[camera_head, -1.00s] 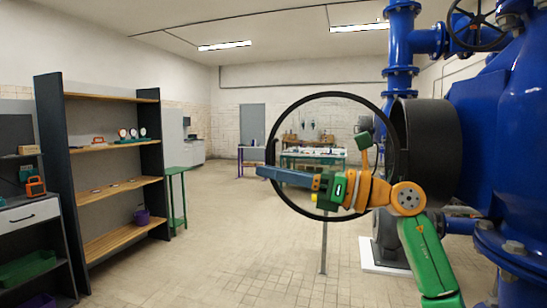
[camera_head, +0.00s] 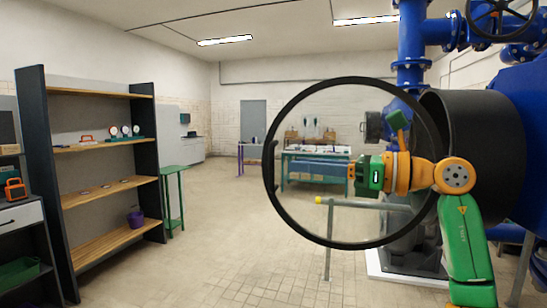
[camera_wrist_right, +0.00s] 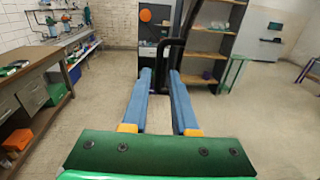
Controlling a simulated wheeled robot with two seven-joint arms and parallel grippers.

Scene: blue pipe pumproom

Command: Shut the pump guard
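The pump guard shows in the head view as a large round black ring (camera_head: 300,98) with a see-through middle. It stands swung out from the wide black drum (camera_head: 478,145) on the blue pump. A small black handle (camera_head: 273,160) sits on the ring's left edge. My right gripper (camera_head: 294,167) points left across the ring, its blue fingers level and near the handle. In the right wrist view the fingers (camera_wrist_right: 160,78) are apart, and the black handle (camera_wrist_right: 163,55) shows between and beyond their tips. I cannot tell whether they touch it. My left gripper is out of view.
A grey post with a rail (camera_head: 328,240) stands on the floor behind the ring. Blue pipes (camera_head: 411,75) rise at the right. A shelf unit (camera_head: 100,180) and a green stand (camera_head: 173,185) are at the left. The floor in the middle is clear.

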